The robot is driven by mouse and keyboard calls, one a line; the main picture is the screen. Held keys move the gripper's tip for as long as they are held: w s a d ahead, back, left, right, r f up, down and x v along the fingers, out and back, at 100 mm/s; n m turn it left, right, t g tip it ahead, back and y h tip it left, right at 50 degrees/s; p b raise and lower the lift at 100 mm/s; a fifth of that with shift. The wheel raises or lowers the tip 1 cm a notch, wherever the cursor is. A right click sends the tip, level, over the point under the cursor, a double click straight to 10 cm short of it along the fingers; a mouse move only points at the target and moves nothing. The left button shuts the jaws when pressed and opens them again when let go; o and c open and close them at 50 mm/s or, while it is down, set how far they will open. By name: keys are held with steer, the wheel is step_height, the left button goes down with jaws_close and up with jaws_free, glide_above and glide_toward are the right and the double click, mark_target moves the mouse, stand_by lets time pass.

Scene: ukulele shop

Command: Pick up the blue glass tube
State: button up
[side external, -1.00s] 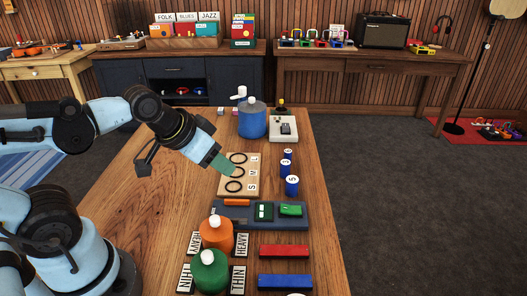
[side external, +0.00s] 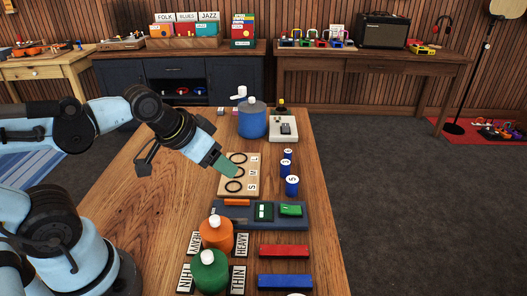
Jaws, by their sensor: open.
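The near one looks largest. My gripper (side external: 232,174) is open, with greenish fingertips over the ring board (side external: 252,174) marked S, M and L. It is left of the tubes and apart from them. The gap between its fingers is hard to make out from this side. I see no tube in it.
A blue-grey tray (side external: 230,220) with green and orange pieces lies in front of the tubes. Orange (side external: 216,235) and green (side external: 209,272) jars, a red bar (side external: 283,251) and a blue bar (side external: 285,281) are nearer. A blue jar (side external: 252,121) and white device (side external: 283,129) stand behind.

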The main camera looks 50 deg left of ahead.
steer(key=w+r+g, duration=0.2)
steer(key=w+r, duration=0.2)
steer(key=w, duration=0.2)
steer(key=m+g, duration=0.3)
steer(key=g, duration=0.2)
glide_above(286, 163)
step_height(286, 163, down, 6)
steer(key=f, duration=0.6)
steer(key=shift+w+f, duration=0.15)
steer(key=shift+w, duration=0.2)
steer(key=shift+s+a+f, duration=0.1)
steer(key=shift+s+f, duration=0.05)
steer(key=shift+f, duration=1.2)
steer(key=shift+s+f, duration=0.15)
steer(key=shift+f, duration=1.15)
steer(key=c, duration=1.1)
steer(key=shift+r, duration=0.1)
